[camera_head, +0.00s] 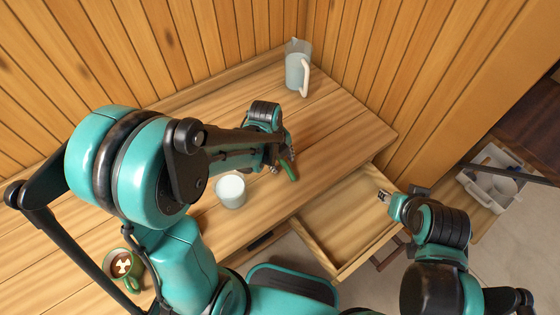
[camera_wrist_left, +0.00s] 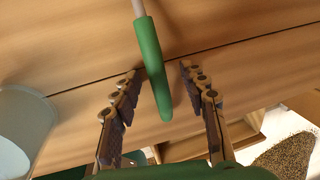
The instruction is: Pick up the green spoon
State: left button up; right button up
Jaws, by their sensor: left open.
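The green spoon shows in the left wrist view as a green handle (camera_wrist_left: 152,65) with a paler shaft running out of the top of the picture. The handle's end lies between the two spread fingers of my left gripper (camera_wrist_left: 160,105), not gripped. In the head view a short green piece of the spoon (camera_head: 289,171) shows at the tip of my left gripper (camera_head: 282,158), over the wooden table; the rest is hidden by the gripper. My right gripper (camera_head: 386,197) is over the right side of the open drawer; its jaws are too small to judge.
A white cup (camera_head: 230,191) stands close to my left gripper; it also shows in the left wrist view (camera_wrist_left: 18,130). A pitcher (camera_head: 298,68) stands at the back. A mug (camera_head: 124,265) is at the lower left. The open drawer (camera_head: 335,225) looks empty.

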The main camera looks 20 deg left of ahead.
pick_arm(q)
grip_shut()
jog(key=shift+r+p, duration=0.3)
jog(key=shift+r, duration=0.25)
jog(key=r+p, duration=0.1)
jog(key=r, duration=0.1)
jog(key=d+r, duration=0.1)
jog(key=r, duration=0.1)
jog(key=shift+s+p, duration=0.2)
jog(key=shift+p, duration=0.15)
jog(key=s+d+r+p, duration=0.1)
jog(key=d+r, duration=0.2)
jog(key=d, duration=0.2)
jog(key=s+d+r+p, duration=0.1)
jog(key=s+d+r, duration=0.1)
jog(key=d, duration=0.3)
jog(key=shift+s+r, duration=0.25)
jog(key=shift+r, duration=0.25)
jog(key=shift+f, duration=0.1)
